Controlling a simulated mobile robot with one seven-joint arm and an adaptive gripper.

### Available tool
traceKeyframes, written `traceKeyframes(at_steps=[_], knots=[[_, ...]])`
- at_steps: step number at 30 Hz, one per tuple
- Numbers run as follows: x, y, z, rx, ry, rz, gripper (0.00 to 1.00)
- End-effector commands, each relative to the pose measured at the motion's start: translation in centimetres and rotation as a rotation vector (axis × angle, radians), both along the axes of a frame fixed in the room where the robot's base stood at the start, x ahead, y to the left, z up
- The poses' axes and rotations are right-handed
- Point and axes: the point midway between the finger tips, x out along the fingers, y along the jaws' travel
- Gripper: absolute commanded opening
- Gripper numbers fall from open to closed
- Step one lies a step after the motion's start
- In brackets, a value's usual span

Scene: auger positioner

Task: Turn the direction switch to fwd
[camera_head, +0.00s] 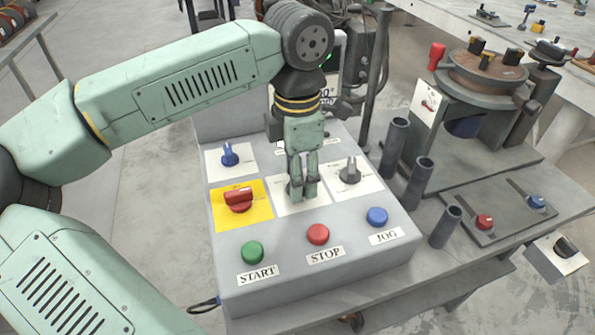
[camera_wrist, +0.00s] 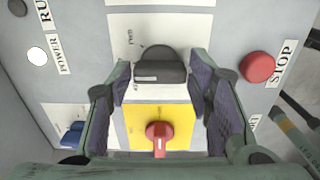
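The direction switch, a dark grey rotary knob (camera_wrist: 160,68) on a white plate, sits between my fingers in the wrist view. Small lettering beside it is sideways and hard to read. In the head view the knob is mostly hidden behind my gripper (camera_head: 303,190), which points down at the middle white plate (camera_head: 313,207) of the grey control box. In the wrist view my gripper (camera_wrist: 160,74) is open, with one finger on each side of the knob and a small gap showing at each side. I cannot tell the knob's exact setting.
A red knob (camera_head: 238,198) on a yellow plate, a blue knob (camera_head: 230,155) and another grey knob (camera_head: 350,172) stand close around. Green START (camera_head: 252,252), red STOP (camera_head: 318,234) and blue JOG (camera_head: 377,216) buttons line the front. Dark upright tubes (camera_head: 395,146) stand right of the box.

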Motion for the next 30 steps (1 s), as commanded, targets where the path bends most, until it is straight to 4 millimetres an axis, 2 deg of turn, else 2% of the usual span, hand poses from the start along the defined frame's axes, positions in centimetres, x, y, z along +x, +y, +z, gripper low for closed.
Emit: traceKeyframes(at_steps=[2, 14, 23, 30], knots=[[0.0, 0.0, 0.01, 0.0, 0.0, 0.0, 0.39], [0.0, 0.0, 0.03, 0.0, 0.0, 0.0, 0.12], [0.01, -0.03, -0.08, -0.001, 0.0, -0.038, 0.12], [0.01, -0.08, -0.25, -0.002, 0.0, -0.177, 0.12]])
